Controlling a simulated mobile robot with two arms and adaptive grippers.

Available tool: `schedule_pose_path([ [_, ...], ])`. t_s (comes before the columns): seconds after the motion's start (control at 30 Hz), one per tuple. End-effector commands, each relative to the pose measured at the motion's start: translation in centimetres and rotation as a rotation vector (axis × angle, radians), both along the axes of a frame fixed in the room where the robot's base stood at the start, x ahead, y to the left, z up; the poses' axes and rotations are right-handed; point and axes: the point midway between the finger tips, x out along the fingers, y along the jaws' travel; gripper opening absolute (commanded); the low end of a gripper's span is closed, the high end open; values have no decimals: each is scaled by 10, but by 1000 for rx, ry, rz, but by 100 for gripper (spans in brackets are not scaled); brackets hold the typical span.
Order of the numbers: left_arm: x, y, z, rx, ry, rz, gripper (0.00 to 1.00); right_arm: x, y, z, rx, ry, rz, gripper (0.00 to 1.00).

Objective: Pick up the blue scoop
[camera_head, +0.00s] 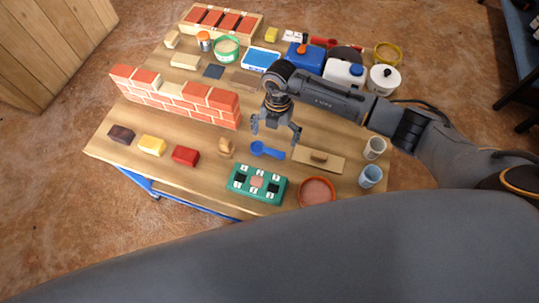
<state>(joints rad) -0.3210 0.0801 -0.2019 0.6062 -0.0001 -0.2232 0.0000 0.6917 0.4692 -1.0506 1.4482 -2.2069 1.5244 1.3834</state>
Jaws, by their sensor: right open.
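The blue scoop (266,150) lies flat on the wooden table, its round end to the left and its handle to the right. My right gripper (275,137) is open and empty, pointing down just above the scoop, with one finger on each side in the picture. It looks apart from the scoop, but the exact height is hard to tell. My left gripper is not in the view.
A small brick wall (178,98) stands behind left. A green board (257,184) and a terracotta dish (317,191) lie in front. A wooden float (318,158) is close on the right, and a small tan object (226,148) on the left. Two cups (370,176) stand at the right edge.

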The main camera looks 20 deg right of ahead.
Motion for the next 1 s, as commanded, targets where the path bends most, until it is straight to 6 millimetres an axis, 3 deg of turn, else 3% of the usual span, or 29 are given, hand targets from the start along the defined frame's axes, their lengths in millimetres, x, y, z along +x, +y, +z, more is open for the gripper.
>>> schedule_pose_path([
  [0.03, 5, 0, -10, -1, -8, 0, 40, -1, 1, -11, 1, 0, 0, 99],
  [0.3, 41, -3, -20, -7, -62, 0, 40, -4, 2, -28, 1, 1, 0, 99],
  [0.53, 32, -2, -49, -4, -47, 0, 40, -8, 5, -61, 1, -1, 0, 99],
  [0.83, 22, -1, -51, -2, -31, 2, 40, -9, 5, -63, 1, -1, 0, 99],
  [1.0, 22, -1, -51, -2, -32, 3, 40, -9, 5, -63, 1, -1, 0, 66],
])
